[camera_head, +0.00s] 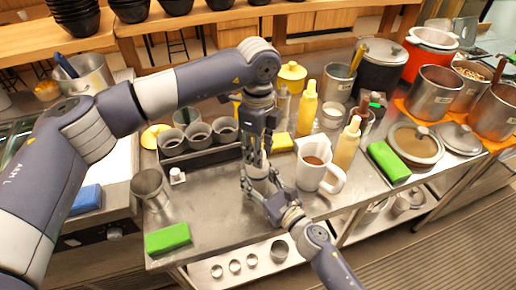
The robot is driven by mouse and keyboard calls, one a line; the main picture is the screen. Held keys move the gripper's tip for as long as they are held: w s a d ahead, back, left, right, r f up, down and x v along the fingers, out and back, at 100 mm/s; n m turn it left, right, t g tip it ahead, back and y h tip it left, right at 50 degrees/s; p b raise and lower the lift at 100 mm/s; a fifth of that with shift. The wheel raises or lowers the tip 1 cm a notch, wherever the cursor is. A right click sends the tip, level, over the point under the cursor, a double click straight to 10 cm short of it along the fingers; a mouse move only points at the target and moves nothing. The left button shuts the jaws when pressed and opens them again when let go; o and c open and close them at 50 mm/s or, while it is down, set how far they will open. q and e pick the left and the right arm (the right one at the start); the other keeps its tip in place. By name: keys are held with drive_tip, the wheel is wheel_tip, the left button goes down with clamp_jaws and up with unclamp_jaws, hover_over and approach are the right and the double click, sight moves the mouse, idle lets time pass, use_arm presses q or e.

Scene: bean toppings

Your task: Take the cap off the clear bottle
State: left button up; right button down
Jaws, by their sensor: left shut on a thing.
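The clear bottle (259,185) is a pale shape low between my two grippers, over the steel counter; their fingers hide most of it. My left gripper (257,163) points down from above and is shut at the top of the bottle, where the cap is. The cap itself is hidden between the fingers. My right gripper (262,183) comes in from the lower right, with its fingers around the sides of the bottle. I cannot tell whether those fingers press on it.
A white mug (308,175) and yellow-capped bottles (347,143) stand close on the right. A black tray of cups (172,158) is on the left. Green sponges (167,238) lie at the front left and right (388,161). Steel pots crowd the right; the front-middle counter is fairly clear.

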use_arm(q)
drive_tip(key=shift+w+r, duration=0.1)
drive_tip(key=shift+r, duration=0.65)
use_arm(e)
drive_tip(key=shift+s+a+f, duration=0.1)
drive_tip(key=shift+f, duration=0.05)
use_arm(q)
drive_tip(key=shift+r, duration=0.35)
drive_tip(key=shift+r, duration=1.95)
use_arm(e)
drive_tip(key=c, duration=0.6)
unclamp_jaws()
